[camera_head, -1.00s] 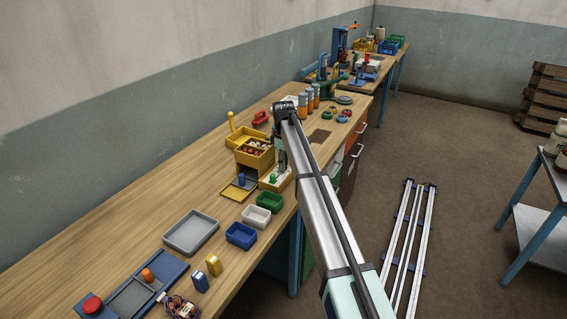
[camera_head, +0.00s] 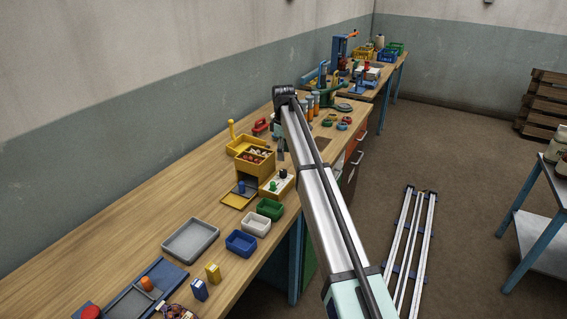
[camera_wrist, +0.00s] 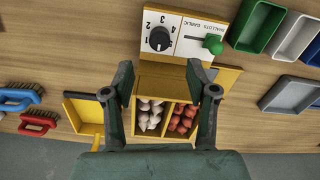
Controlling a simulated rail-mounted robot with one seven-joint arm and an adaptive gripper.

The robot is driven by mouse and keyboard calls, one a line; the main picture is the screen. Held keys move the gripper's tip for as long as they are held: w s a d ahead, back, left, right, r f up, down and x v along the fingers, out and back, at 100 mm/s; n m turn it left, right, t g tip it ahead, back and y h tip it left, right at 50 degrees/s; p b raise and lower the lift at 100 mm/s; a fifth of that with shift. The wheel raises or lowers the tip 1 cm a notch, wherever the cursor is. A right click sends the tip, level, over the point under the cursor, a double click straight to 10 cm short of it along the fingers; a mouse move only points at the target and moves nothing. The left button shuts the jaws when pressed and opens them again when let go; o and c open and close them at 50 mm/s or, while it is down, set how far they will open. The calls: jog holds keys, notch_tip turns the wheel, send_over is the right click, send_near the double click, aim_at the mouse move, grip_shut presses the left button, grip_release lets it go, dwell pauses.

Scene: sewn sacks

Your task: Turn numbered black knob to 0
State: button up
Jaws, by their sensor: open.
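The numbered black knob (camera_wrist: 159,39) sits on a white panel (camera_wrist: 184,33) with digits around its left side, in the wrist view. A green knob (camera_wrist: 212,44) is on the same panel, to the right, beside the words SHALLOTS and GARLIC. In the head view my gripper (camera_head: 281,154) hangs above and behind the panel.
A yellow two-compartment box (camera_wrist: 164,82) holds white and reddish bulbs. Green (camera_head: 270,208), white (camera_head: 256,222) and blue (camera_head: 240,243) bins and a grey tray (camera_head: 191,240) stand nearby. Red- and blue-handled brushes (camera_wrist: 39,120) lie at the left in the wrist view.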

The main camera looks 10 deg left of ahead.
jog(key=shift+r, duration=1.7)
